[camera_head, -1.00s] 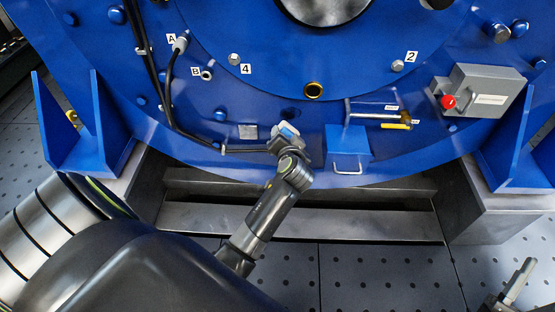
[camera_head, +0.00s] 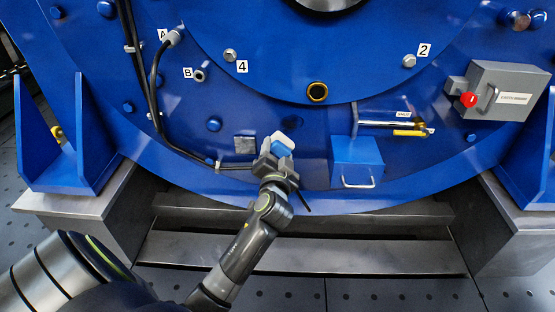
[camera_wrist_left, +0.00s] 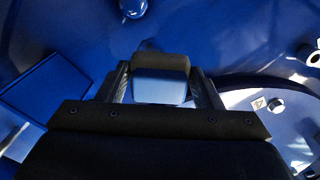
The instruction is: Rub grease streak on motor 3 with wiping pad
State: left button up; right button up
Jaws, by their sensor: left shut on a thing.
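The motor (camera_head: 240,110) is a large blue housing with a round front cover. My left gripper (camera_head: 277,157) is shut on the wiping pad (camera_head: 282,143), a small block with white and blue faces. It holds the pad in front of the lower housing, right of a grey square plate (camera_head: 244,145). I cannot tell if the pad touches the surface. In the left wrist view the pad (camera_wrist_left: 160,88) sits between both fingers. A dark spot (camera_head: 291,122) shows just above the pad; I cannot tell whether it is grease. No label 3 is visible. My right gripper is out of view.
A grey switch box with a red knob (camera_head: 469,99) is farther right. Black cables (camera_head: 155,90) run down at left. Metal steps (camera_head: 300,255) lie below.

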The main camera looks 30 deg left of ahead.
pick_arm(q)
jog(key=shift+b+x, duration=0.65)
jog(key=shift+x, duration=1.95)
jog(key=shift+x, duration=0.95)
